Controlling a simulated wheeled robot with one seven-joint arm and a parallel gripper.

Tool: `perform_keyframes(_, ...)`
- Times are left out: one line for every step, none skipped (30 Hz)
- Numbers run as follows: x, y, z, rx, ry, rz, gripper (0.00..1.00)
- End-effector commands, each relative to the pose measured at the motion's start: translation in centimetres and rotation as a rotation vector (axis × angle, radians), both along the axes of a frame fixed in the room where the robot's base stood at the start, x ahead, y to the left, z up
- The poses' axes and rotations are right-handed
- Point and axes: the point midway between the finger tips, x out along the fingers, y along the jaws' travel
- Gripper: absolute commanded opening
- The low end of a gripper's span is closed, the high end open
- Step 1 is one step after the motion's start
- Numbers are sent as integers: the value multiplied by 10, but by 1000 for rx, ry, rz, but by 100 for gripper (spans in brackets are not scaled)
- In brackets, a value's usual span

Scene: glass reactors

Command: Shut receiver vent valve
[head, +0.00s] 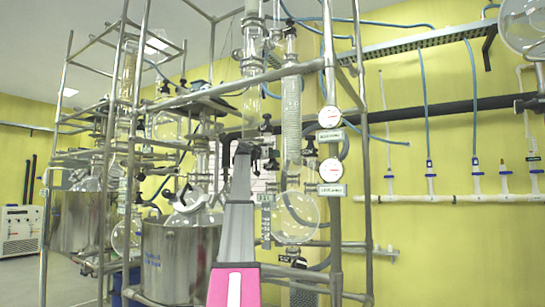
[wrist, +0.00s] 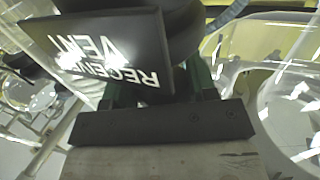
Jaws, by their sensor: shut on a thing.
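The receiver vent label (wrist: 105,52), a black plate with white letters upside down, fills the upper left of the wrist view. Right behind it is a black rounded valve handle (wrist: 190,20), partly cut off by the frame's top. My gripper (wrist: 160,92) is shut on this handle, its dark green fingers partly hidden by the label. In the head view my gripper (head: 243,150) reaches up among black fittings, left of the coiled glass condenser (head: 291,100). The handle cannot be made out clearly there. The valve's turn position cannot be told.
A round glass receiver flask (head: 296,217) hangs to the right of my arm. A steel pot (head: 180,262) stands to the left. Metal frame posts (head: 335,200) and two round gauges (head: 330,117) are close on the right. Clear glass (wrist: 290,95) is near on the wrist view's right.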

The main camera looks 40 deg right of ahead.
Motion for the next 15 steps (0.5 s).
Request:
perform_keyframes(0,0,0,2,0,-13,29)
perform_keyframes(0,0,0,2,0,-20,29)
perform_keyframes(0,0,0,2,0,-27,29)
perform_keyframes(0,0,0,2,1,-31,29)
perform_keyframes(0,0,0,2,1,-34,29)
perform_keyframes(0,0,0,2,0,-37,29)
perform_keyframes(0,0,0,2,0,-39,29)
perform_keyframes(0,0,-1,2,0,-41,29)
perform_keyframes(0,0,-1,2,0,-42,29)
perform_keyframes(0,0,-1,3,0,-43,29)
perform_keyframes(0,0,-1,3,0,-43,29)
perform_keyframes(0,0,-1,3,1,-43,29)
perform_keyframes(0,0,-1,3,1,-43,29)
perform_keyframes(0,0,-1,3,1,-42,29)
perform_keyframes(0,0,-1,3,1,-42,29)
